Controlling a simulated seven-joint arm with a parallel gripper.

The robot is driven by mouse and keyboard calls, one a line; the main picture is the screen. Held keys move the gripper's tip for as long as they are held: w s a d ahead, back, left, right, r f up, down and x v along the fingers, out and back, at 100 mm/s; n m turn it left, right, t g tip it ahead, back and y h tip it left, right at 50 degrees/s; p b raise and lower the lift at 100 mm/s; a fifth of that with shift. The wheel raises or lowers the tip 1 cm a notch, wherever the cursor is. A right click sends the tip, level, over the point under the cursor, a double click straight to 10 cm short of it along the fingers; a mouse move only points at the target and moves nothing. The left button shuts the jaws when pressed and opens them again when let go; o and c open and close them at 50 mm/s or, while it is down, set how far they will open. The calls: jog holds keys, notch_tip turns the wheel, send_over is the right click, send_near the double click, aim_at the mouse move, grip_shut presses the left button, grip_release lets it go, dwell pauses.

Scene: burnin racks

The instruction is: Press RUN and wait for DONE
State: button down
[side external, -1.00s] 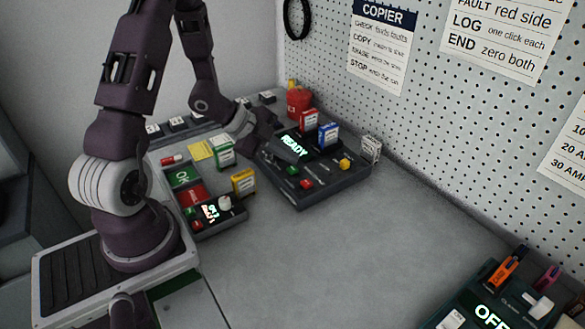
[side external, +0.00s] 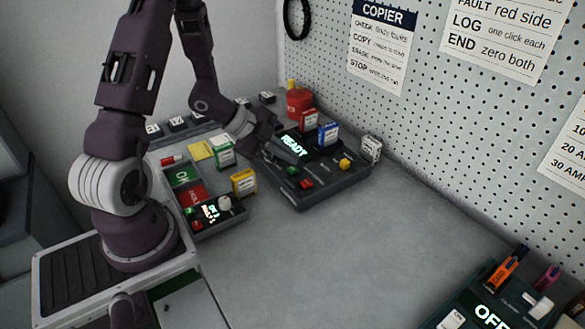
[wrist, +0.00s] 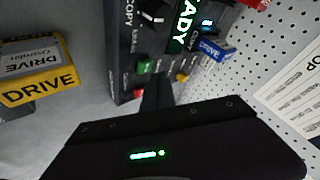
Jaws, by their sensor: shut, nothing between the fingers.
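A dark copier unit (side external: 325,186) stands by the pegboard, and its display (side external: 293,145) reads READY in green. It carries a green button (side external: 292,170), a red button (side external: 306,183) and a yellow button (side external: 345,163). The wrist view shows the green button (wrist: 145,64) and yellow button (wrist: 183,75) too. My gripper (side external: 300,156) is shut and empty, reaching over the unit between display and buttons. In the wrist view its fingers (wrist: 157,90) point just beside the green button; contact cannot be told. No RUN label is readable.
A yellow drive (side external: 243,182) and a small control box (side external: 233,214) with a lit display are at left.

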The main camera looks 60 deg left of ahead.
aim_at(288, 169)
jog(key=shift+f, duration=0.4)
jog(key=shift+f, duration=0.45)
dwell(0.6)
jog(key=shift+r, duration=0.9)
jog(key=shift+r, duration=2.5)
